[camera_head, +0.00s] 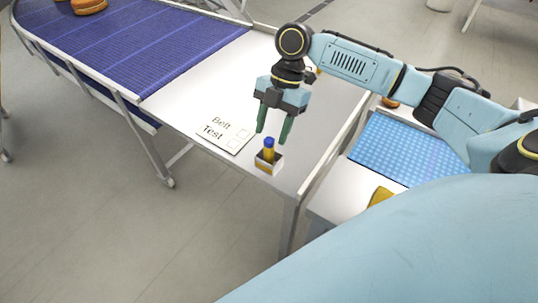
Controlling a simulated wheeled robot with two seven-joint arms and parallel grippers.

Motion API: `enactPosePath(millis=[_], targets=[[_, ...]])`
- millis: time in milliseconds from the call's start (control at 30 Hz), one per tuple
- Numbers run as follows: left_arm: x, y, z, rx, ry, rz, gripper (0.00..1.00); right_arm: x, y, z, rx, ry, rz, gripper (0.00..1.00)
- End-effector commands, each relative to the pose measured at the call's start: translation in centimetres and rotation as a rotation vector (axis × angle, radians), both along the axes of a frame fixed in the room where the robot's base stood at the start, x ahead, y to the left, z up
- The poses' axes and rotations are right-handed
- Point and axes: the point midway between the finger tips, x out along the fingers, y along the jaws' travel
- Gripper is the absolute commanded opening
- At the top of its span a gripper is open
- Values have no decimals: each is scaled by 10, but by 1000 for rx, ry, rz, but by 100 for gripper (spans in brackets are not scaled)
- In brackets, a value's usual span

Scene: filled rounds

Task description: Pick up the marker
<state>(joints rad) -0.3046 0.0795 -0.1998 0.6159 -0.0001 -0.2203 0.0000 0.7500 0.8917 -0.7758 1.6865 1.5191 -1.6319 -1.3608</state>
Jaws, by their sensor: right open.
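The marker (269,150) has a blue top and a yellow body. It stands upright in a small white holder (268,165) near the front corner of the white table. My right gripper (273,132) points down just above the marker, its two green fingers open and apart, with nothing seen between them. Its fingertips are close to the marker's blue top; whether they touch cannot be told. My left gripper is not in view.
A "Belt Test" card (226,134) lies left of the holder on the white table (190,92). A blue conveyor belt (140,45) runs to the back left, with burger-like items (89,6). A blue dotted mat (405,147) lies on the surface to the right.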

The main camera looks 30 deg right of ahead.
Motion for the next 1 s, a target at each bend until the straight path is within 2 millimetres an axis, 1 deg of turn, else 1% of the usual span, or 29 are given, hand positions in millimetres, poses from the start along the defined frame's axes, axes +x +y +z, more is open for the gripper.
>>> enactPosePath(millis=[133, 300, 400, 667, 767, 1000], targets=[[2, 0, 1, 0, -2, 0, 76, -4, 6, -12, -1, 2, 1, 47], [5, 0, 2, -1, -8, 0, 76, -10, 17, -36, -1, 1, -1, 47], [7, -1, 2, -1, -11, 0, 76, -11, 21, -45, 0, 0, 0, 47], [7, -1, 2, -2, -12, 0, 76, -11, 22, -48, -1, -1, 0, 47], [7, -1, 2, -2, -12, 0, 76, -11, 22, -47, -1, -1, 0, 37], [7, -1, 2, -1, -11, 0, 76, -11, 21, -47, -1, -1, 0, 5]])
